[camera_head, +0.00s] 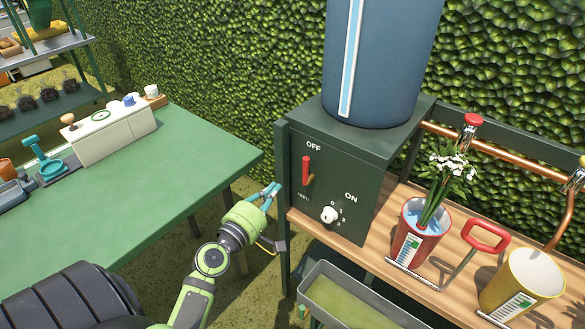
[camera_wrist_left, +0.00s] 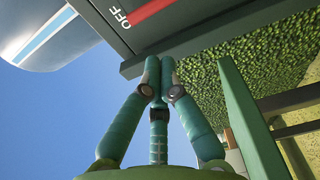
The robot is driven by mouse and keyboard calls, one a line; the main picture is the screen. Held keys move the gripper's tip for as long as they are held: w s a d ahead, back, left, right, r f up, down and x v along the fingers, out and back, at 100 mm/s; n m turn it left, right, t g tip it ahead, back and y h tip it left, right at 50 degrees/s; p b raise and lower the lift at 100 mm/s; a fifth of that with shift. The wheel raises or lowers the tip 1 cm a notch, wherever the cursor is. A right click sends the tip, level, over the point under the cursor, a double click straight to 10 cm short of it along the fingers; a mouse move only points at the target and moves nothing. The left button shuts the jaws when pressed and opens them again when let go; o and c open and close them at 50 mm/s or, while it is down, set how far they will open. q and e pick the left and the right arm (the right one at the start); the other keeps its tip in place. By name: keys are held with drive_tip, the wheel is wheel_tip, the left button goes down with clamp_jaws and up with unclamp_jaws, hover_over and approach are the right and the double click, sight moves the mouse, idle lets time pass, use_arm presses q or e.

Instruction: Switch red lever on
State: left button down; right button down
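The red lever (camera_head: 306,171) is on the front of a dark green control box (camera_head: 345,185). It stands upright, its red handle pointing up toward the "OFF" label; the "ON" label is lower right. In the left wrist view the red lever (camera_wrist_left: 152,10) shows at the top edge beside "OFF". My left gripper (camera_head: 270,190) is left of the box's front edge, apart from the lever. In the left wrist view the fingertips of my left gripper (camera_wrist_left: 160,68) are together with nothing between them. My right gripper is not in view.
A white dial (camera_head: 329,215) sits below the lever. A blue tank (camera_head: 382,60) stands on the box. A wooden shelf at right holds a red pot (camera_head: 410,245) with flowers and a yellow pot (camera_head: 525,280). A grey trough (camera_head: 350,300) is below. A green table (camera_head: 150,190) is at left.

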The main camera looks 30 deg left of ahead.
use_arm(q)
drive_tip(key=shift+w, duration=0.1)
drive_tip(key=w, duration=0.3)
drive_tip(key=w+p, duration=0.1)
drive_tip(key=w, duration=0.6)
drive_tip(key=shift+a, duration=0.3)
